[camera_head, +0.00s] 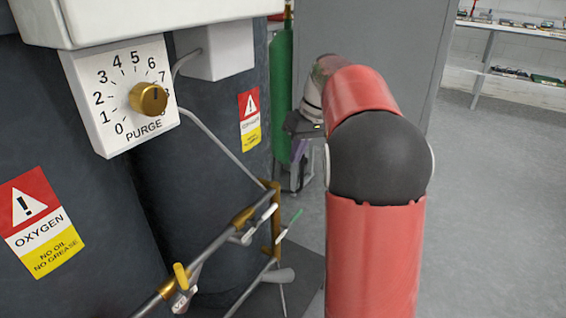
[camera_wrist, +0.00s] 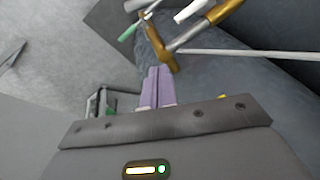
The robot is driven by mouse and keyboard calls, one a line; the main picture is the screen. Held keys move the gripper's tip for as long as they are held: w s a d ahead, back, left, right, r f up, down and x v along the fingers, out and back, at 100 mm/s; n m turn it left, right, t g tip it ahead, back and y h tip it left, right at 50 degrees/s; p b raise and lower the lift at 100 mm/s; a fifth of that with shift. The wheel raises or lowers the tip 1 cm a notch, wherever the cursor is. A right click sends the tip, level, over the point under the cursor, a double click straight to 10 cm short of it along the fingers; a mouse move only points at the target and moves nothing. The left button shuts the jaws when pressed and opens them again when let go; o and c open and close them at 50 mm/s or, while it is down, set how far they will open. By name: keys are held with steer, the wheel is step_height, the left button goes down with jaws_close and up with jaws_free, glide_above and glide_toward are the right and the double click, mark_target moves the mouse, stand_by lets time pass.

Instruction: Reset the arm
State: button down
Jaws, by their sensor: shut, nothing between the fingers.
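My red arm reaches up and forward on the right side of the head view, bent at a dark joint. My gripper (camera_head: 299,160) points down at the arm's far end, partly hidden behind the arm and close to the dark tanks. In the wrist view its two purple fingers (camera_wrist: 157,88) are together, with nothing between them. Brass and grey piping (camera_wrist: 175,45) lies just beyond the fingertips in the wrist view; I cannot tell the exact gap.
A purge dial (camera_head: 150,98) with a brass knob is at the left. Dark tanks (camera_head: 215,130) carry oxygen warning labels. Piping with valves (camera_head: 240,225) runs along the lower middle. A green cylinder (camera_head: 281,90) stands behind. The floor at right (camera_head: 490,200) is clear; a shelf (camera_head: 525,80) stands at the back.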

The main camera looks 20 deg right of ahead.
steer(key=shift+d+r, duration=0.15)
steer(key=s+a+r+m+t+h, duration=0.1)
steer(key=s+a, duration=0.3)
steer(key=s, duration=0.3)
steer(key=s+a+m+t+h, duration=0.1)
steer(key=s+a, duration=0.4)
steer(key=s, duration=0.3)
steer(key=s+a+f+t, duration=0.1)
steer(key=s+f, duration=0.2)
steer(key=s, duration=0.3)
steer(key=s+a+f+h, duration=0.1)
steer(key=s+a+f, duration=0.1)
steer(key=s, duration=0.4)
steer(key=shift+a+f+m+t, duration=0.3)
steer(key=shift+f+t, duration=0.1)
steer(key=shift+f, duration=0.35)
